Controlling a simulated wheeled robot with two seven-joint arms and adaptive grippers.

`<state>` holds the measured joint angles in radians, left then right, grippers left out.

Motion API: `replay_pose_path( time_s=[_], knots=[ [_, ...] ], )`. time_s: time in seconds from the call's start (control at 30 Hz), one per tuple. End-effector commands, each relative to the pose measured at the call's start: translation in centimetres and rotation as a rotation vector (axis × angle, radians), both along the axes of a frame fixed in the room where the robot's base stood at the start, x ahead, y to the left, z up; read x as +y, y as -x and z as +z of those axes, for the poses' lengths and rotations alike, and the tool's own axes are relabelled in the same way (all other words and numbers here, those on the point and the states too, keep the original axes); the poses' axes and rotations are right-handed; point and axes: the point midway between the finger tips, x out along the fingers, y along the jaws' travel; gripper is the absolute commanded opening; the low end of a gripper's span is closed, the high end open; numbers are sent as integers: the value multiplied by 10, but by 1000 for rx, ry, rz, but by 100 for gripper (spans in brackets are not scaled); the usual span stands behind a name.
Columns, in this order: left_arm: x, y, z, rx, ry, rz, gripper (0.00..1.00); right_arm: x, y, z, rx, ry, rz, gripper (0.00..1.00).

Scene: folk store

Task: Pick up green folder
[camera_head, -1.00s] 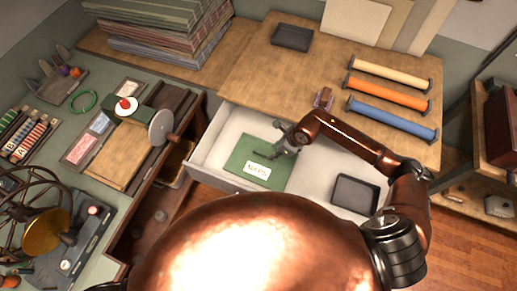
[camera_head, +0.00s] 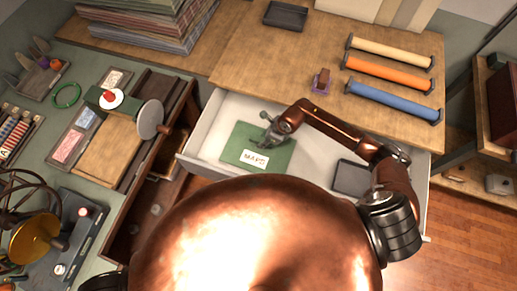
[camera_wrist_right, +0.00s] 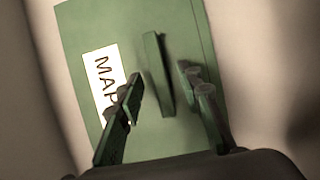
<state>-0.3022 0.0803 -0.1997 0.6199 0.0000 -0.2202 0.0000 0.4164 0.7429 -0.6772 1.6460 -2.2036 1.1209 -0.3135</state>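The green folder (camera_head: 239,137) lies flat in the open white drawer, with a white label reading "MAPS" (camera_head: 254,159). My right gripper (camera_head: 268,130) is over the folder's upper part in the head view. In the right wrist view my right gripper (camera_wrist_right: 165,95) is open, with its two fingers apart above the folder (camera_wrist_right: 192,35). A raised green strip (camera_wrist_right: 157,75) stands up from the folder between the fingers and appears clear of both. The left finger covers part of the label (camera_wrist_right: 103,75). My left gripper is not in view.
The drawer (camera_head: 210,120) has a dark tray (camera_head: 350,178) in its right part. Cream, orange and blue rolls (camera_head: 388,100) and a small purple-based stamp-like object (camera_head: 321,82) lie on the wooden top behind. A cluttered workbench (camera_head: 45,160) stands at the left.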

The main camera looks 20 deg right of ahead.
Motion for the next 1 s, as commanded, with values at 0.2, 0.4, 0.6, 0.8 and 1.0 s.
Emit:
replay_pose_path(
  time_s=[0.2, 0.4, 0.6, 0.8, 1.0],
  knots=[
    [0, -1, -1, -1, 0, 0, 0, 5, -3, -12, 1, 0, 3, 33],
    [0, -2, -1, -3, 0, -1, 0, 5, -3, -11, 0, 0, 3, 30],
    [0, -3, -1, -3, 0, -1, 0, 5, -3, -11, 0, 0, 3, 16],
    [0, -3, -1, -3, 0, -1, 0, 5, -3, -11, 0, 0, 3, 2],
    [0, -3, -1, -3, 0, -1, 0, 5, -3, -11, 0, 0, 3, 0]
  ],
)
